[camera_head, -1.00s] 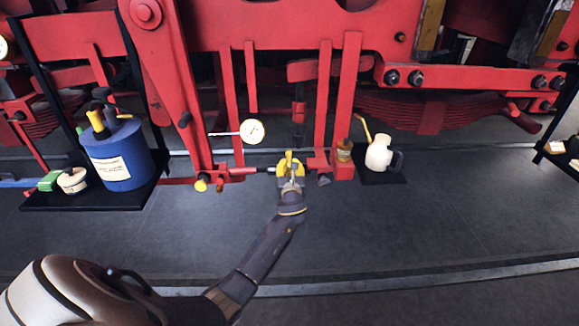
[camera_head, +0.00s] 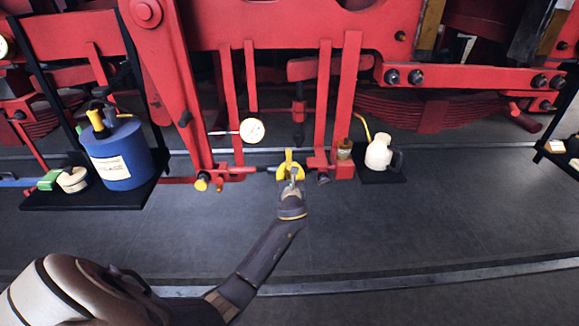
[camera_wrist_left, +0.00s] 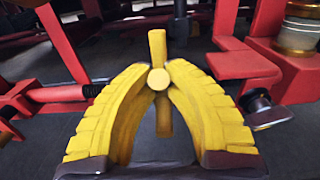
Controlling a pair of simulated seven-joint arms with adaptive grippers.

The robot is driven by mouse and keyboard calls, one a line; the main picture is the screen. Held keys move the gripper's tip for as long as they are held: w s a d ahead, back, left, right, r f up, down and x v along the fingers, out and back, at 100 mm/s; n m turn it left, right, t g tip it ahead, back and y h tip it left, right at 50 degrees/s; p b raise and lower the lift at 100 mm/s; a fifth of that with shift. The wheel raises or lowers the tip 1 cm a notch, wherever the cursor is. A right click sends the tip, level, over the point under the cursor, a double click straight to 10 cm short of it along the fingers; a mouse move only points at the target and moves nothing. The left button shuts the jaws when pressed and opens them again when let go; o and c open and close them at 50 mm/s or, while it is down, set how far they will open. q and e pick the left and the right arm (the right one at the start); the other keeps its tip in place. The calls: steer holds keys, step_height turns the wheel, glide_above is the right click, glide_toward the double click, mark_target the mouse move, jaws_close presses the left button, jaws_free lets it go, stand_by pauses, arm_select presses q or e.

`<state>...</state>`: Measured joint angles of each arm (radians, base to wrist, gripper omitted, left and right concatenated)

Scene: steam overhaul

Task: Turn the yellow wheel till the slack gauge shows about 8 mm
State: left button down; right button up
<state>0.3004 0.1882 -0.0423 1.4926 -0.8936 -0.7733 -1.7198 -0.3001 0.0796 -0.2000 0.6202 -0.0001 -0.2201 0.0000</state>
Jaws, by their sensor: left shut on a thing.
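The yellow wheel (camera_head: 289,155) sits low on the red frame, at the end of a dark horizontal rod. In the left wrist view its round yellow hub (camera_wrist_left: 157,78) shows, with one bar upright above it and one below. My left gripper (camera_head: 291,171) reaches it from the front. Its two ribbed yellow fingers lean in from both sides and are shut on the hub. The white round slack gauge (camera_head: 252,131) is up and left of the wheel; its reading is too small to tell. My right gripper is out of view.
Red hanger bars (camera_head: 322,110) stand close behind and right of the wheel. A shelf at left holds a blue can (camera_head: 120,158); a cream oil can (camera_head: 379,154) stands on a dark shelf at right. The grey floor in front is clear.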

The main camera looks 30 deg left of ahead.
mark_target(290, 177)
arm_select(q)
steer(key=shift+s+d+f, duration=0.25)
steer(key=shift+s+f, duration=0.05)
steer(key=shift+f, duration=0.35)
steer(key=shift+s+d+f, duration=0.2)
steer(key=shift+s+f, duration=0.1)
steer(key=shift+f, duration=0.3)
steer(key=shift+w+a+f, duration=0.1)
steer(key=shift+f, duration=2.1)
steer(key=shift+f, duration=0.15)
steer(key=shift+w+a+f, duration=0.3)
steer(key=shift+w+f, duration=0.1)
steer(key=shift+f, duration=0.25)
